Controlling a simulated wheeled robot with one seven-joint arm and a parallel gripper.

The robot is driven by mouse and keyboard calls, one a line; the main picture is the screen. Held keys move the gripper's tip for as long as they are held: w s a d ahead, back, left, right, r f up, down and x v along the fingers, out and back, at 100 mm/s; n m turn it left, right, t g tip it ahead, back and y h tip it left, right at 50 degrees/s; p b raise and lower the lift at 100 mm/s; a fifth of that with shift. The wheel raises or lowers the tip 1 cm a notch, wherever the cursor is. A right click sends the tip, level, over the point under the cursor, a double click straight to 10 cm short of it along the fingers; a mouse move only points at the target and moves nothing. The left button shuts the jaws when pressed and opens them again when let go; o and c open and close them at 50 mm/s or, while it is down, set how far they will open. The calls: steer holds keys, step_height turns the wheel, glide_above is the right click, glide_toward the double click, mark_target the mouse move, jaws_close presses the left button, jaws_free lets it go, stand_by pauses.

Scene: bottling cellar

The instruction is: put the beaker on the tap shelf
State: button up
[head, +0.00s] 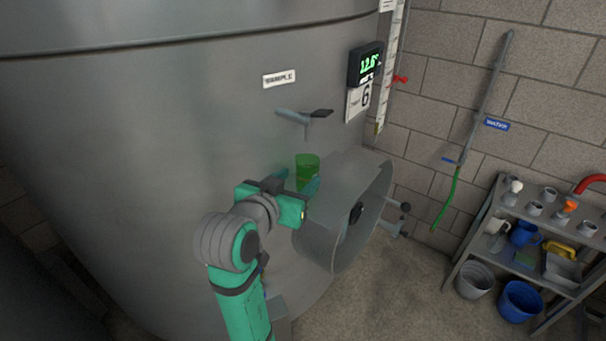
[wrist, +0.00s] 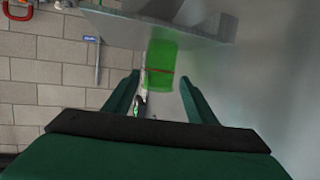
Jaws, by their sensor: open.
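The green see-through beaker (head: 307,163) is upright below the sample tap (head: 305,118) on the big steel tank. In the wrist view the beaker (wrist: 160,66) shows between and just beyond my fingertips, with a thin red line across it. My gripper (head: 301,188) is open, with one finger on each side of the beaker in the wrist view (wrist: 160,90). A grey plate (wrist: 112,22), which looks like the tap shelf, meets the beaker's base end in that upside-down view. In the head view my gripper and the beaker hide the shelf. I cannot tell whether the fingers touch the beaker.
A round steel manway collar (head: 340,225) juts from the tank just right of my gripper. A level gauge and a display (head: 366,64) are above. A rack (head: 540,200) with cups, jugs and buckets stands at the right. The floor (head: 400,285) between is clear.

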steer(key=v, duration=0.5)
steer(key=shift+s+a+r, duration=0.15)
steer(key=shift+s, duration=0.2)
steer(key=shift+a, duration=0.1)
